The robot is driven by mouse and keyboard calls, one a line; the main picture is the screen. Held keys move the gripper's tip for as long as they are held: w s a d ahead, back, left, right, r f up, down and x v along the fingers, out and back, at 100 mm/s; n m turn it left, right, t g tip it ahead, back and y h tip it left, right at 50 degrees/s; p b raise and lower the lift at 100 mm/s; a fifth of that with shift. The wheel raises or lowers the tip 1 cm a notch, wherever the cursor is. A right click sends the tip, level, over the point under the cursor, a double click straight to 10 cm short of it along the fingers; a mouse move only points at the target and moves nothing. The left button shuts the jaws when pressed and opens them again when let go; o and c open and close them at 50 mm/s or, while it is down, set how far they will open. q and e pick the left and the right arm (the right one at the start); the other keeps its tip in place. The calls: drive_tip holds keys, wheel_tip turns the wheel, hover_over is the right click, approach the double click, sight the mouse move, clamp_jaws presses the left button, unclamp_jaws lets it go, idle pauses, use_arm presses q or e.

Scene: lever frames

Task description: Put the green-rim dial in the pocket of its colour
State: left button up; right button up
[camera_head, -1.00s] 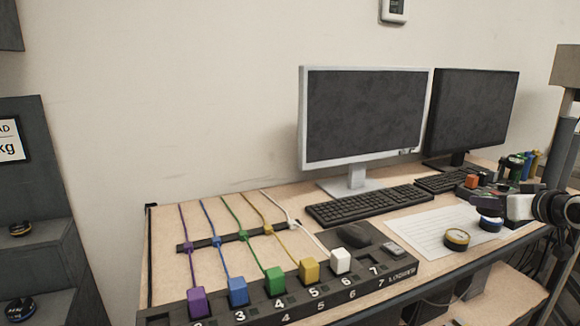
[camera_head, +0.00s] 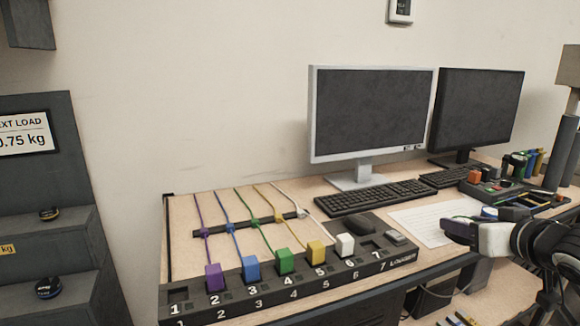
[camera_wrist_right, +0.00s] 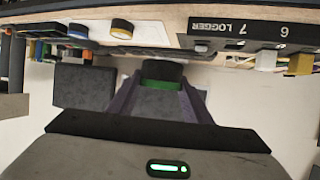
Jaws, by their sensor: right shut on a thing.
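My right gripper (camera_head: 450,224) is raised in front of the desk at the right of the head view, its jaw end pointing left. In the right wrist view its two dark fingers (camera_wrist_right: 161,90) are shut on the green-rim dial (camera_wrist_right: 162,86), which has a dark body above a bright green band. The dial is clear of the desk. In the head view I cannot make the dial out. I cannot pick out a green pocket clearly in either view. My left gripper is not in view.
A blue-rim dial (camera_wrist_right: 78,30) and a yellow-rim dial (camera_wrist_right: 121,28) lie on the paper. A lever board (camera_head: 350,269) with coloured knobs fills the desk front. A cluttered tray (camera_head: 515,199) stands right. Grey steps (camera_head: 58,236) at left hold two dials.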

drive_tip(key=shift+y, duration=0.3)
drive_tip(key=s+a, duration=0.3)
drive_tip(key=a, duration=0.3)
drive_tip(key=s+a+r, duration=0.1)
drive_tip(key=s+a, duration=0.2)
drive_tip(key=a, duration=0.4)
drive_tip(key=s+a, duration=0.3)
drive_tip(key=a, duration=0.3)
drive_tip(key=shift+s+a+r, duration=0.2)
drive_tip(key=shift+a+r, duration=0.05)
drive_tip(key=shift+r, duration=0.1)
drive_tip(key=shift+d, duration=0.15)
